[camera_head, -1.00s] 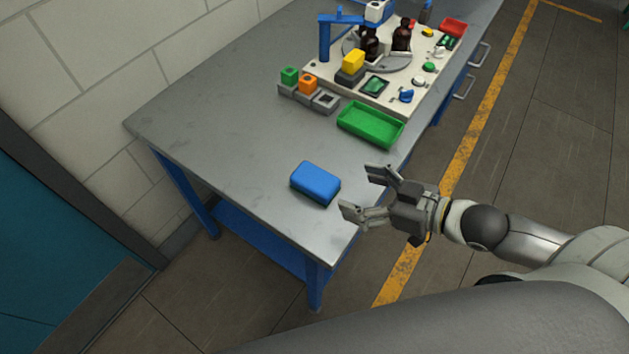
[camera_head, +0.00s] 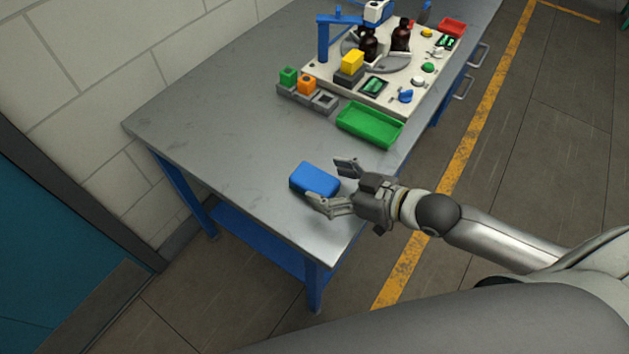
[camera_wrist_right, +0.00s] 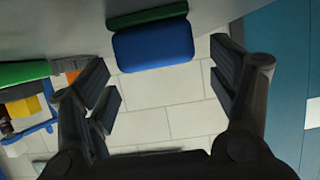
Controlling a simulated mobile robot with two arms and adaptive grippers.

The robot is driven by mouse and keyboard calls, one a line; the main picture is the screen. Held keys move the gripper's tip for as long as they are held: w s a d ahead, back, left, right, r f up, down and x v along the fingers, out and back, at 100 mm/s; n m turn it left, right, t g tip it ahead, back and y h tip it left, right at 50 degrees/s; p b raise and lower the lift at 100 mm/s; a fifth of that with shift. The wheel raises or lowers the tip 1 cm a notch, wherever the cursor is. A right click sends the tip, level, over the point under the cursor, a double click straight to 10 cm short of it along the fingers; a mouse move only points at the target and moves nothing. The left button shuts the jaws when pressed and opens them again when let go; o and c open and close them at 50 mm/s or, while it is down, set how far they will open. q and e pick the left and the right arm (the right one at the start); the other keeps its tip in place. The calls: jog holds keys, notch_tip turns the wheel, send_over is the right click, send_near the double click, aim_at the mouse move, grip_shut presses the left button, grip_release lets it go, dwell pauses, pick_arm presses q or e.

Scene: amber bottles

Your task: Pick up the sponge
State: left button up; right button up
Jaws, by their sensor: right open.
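The sponge (camera_head: 314,178) is a blue block with a dark layer beneath it, lying flat near the front edge of the grey table (camera_head: 230,150). My right gripper (camera_head: 331,183) is open, with its fingers beside the near right part of the sponge and one finger overlapping its lower edge in the head view. In the right wrist view the sponge (camera_wrist_right: 153,46) shows blue with a green side, beyond and between the spread fingers (camera_wrist_right: 165,85). I cannot tell whether a finger touches it. My left gripper is not in view.
A green tray (camera_head: 369,126) stands behind the sponge. Farther back are a white panel (camera_head: 318,72) with amber bottles (camera_head: 401,36), a blue stand and coloured blocks in grey holders. The table left of the sponge is clear.

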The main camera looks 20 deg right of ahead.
aim_at(307, 176)
jog(key=shift+x, duration=1.2)
jog(key=shift+s, duration=0.1)
jog(key=c, duration=1)
jog(key=shift+r, duration=0.1)
